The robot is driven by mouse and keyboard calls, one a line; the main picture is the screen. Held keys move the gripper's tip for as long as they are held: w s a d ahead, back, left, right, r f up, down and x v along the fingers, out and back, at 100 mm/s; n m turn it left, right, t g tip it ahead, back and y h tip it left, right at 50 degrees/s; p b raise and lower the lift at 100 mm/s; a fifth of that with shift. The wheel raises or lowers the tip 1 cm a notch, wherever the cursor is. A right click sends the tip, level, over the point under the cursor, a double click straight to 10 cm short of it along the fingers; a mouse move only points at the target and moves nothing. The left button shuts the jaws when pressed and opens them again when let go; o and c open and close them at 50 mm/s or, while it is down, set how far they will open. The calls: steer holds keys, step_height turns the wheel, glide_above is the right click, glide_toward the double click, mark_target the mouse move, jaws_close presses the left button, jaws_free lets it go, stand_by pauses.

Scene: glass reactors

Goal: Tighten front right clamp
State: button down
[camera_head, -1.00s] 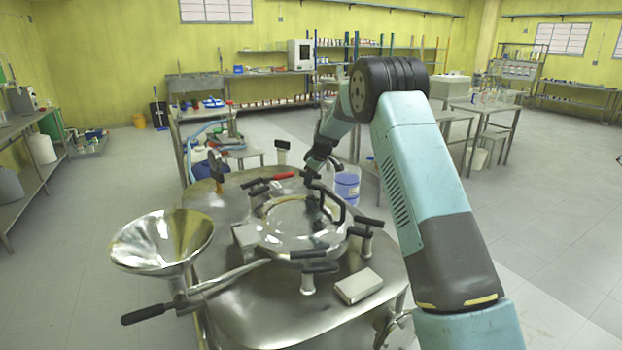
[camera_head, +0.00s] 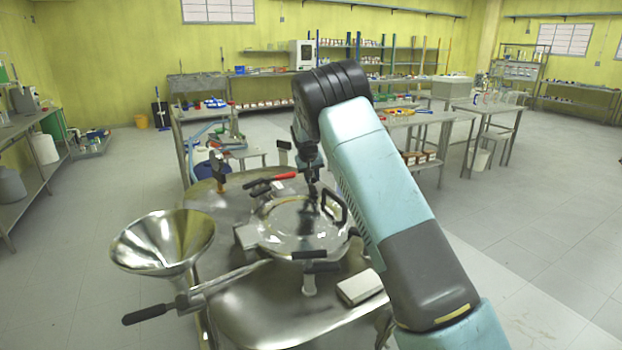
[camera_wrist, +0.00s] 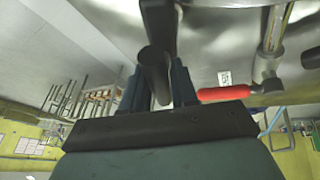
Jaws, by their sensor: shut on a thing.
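The round glass lid (camera_head: 298,228) sits on the steel reactor top, with black-handled clamps around its rim. One clamp (camera_head: 308,268) stands at the near edge of the lid. My gripper (camera_head: 311,185) is at the back right of the lid, partly hidden by my arm. In the wrist view my gripper (camera_wrist: 153,80) is shut on a dark clamp handle (camera_wrist: 153,62) that runs between its fingers. The lid's right side is partly behind my arm.
A steel funnel (camera_head: 165,242) with a long black-handled lever stands at the left. A grey box (camera_head: 360,287) lies on the reactor top at the front right. A black lid handle (camera_head: 334,205) rises near my gripper. Benches (camera_head: 425,118) stand behind.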

steer(key=m+h, duration=0.1)
steer(key=m, duration=0.1)
steer(key=shift+f+m, duration=0.1)
steer(key=shift+m, duration=0.3)
steer(key=shift+s+f+m+g, duration=0.1)
steer(key=shift+m+g, duration=0.3)
steer(key=shift+f, duration=0.15)
steer(key=c, duration=1)
jaws_free()
steer(key=shift+s+a, duration=0.1)
steer(key=shift+o, duration=0.4)
steer(key=shift+a, duration=0.15)
